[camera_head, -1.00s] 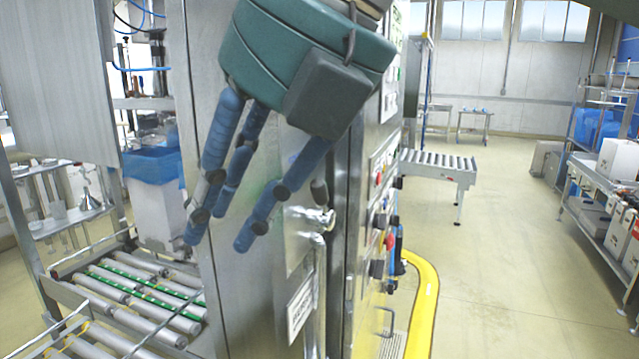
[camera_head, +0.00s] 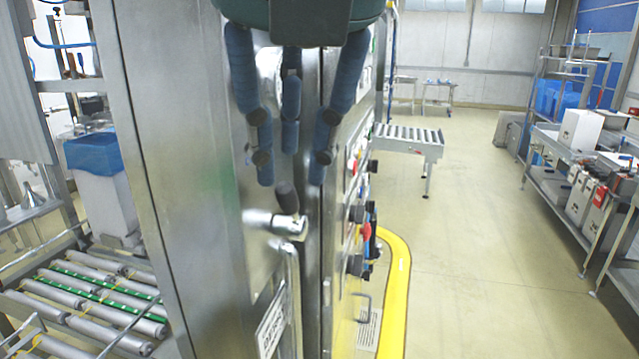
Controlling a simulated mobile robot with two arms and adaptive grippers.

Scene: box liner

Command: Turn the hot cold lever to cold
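The lever (camera_head: 287,199) has a short dark knob and sits on a silver valve body (camera_head: 275,222) on the side of a steel cabinet, near its corner edge. I cannot read from here which way is hot or cold. My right gripper (camera_head: 292,172) hangs from the top of the view with its blue fingers pointing down. The fingers are spread apart with nothing between them. Their tips are just above the lever in the picture, and I see no clear contact. My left gripper is not in view.
The steel cabinet (camera_head: 185,200) fills the middle. Its right face carries several knobs, including a red one (camera_head: 366,232). A roller conveyor (camera_head: 90,300) lies at the lower left.

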